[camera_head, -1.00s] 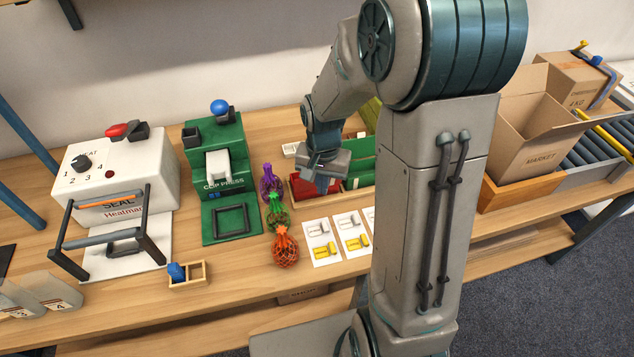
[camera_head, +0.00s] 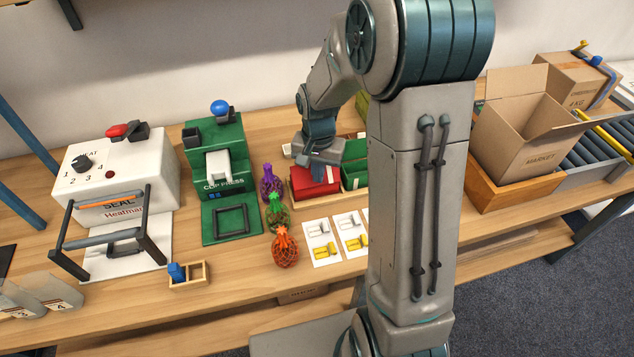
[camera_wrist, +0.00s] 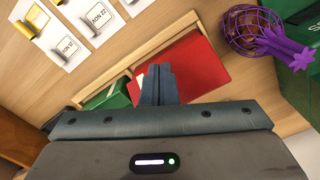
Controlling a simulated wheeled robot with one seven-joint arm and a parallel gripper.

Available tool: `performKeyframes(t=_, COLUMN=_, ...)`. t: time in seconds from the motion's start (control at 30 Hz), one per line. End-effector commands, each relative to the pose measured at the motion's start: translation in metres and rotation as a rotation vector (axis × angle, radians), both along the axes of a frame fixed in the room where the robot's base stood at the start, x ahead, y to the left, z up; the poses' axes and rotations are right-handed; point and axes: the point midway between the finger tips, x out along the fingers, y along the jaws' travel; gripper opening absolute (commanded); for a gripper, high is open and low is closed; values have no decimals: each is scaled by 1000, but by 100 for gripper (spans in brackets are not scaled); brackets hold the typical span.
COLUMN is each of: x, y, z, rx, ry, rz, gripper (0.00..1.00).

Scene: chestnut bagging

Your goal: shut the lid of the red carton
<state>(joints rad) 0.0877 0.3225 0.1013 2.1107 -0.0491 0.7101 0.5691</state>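The red carton (camera_head: 312,190) sits in a wooden tray on the bench, left of green cartons (camera_head: 355,172). In the wrist view it shows as a flat, smooth red panel (camera_wrist: 207,68), partly covered by my fingers. I cannot tell whether the lid lies fully down. My gripper (camera_head: 318,173) is right over the red carton, pointing down. In the wrist view, the fingers of my gripper (camera_wrist: 160,78) are together, with nothing seen between them, at the panel's left part. Whether they touch it is not clear.
Purple (camera_head: 270,182), green and orange (camera_head: 284,248) net bags stand left of the tray. White cards with yellow clips (camera_head: 322,243) lie in front. The green press (camera_head: 215,165) and white heat sealer (camera_head: 125,170) are further left. A market box (camera_head: 535,150) stands right.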

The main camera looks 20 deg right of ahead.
Motion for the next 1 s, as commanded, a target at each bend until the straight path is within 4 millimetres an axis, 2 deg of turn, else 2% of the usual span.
performKeyframes(t=1.0, x=-1, y=0, z=71, rx=0, ry=1, rz=0, gripper=0)
